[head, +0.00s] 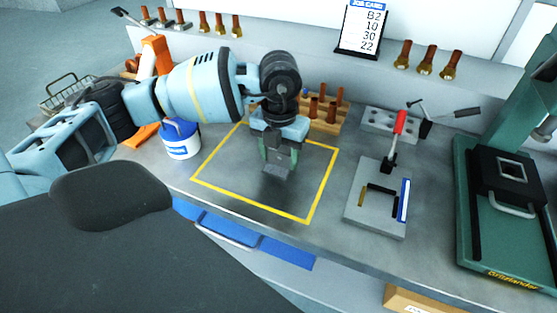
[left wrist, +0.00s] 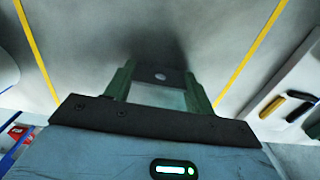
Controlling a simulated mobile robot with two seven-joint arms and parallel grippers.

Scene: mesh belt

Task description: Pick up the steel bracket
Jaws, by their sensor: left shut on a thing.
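The steel bracket (head: 276,171) is a small grey metal piece inside the yellow outlined square on the bench. My left gripper (head: 279,157) points down over that square and is shut on the bracket. In the left wrist view the bracket (left wrist: 160,77) shows a plate with a round hole, between the two green fingers of the left gripper (left wrist: 160,90). A dark shadow lies just beyond it. I cannot tell whether the bracket touches the bench or hangs just above it. My right gripper is not in view.
A grey fixture plate (head: 365,216) with a red-handled clamp (head: 399,124) stands right of the square. A green press (head: 508,225) is at the far right. A blue-and-white tub (head: 181,141) stands left, and a wooden block with brown pegs (head: 325,125) stands behind. The square is otherwise clear.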

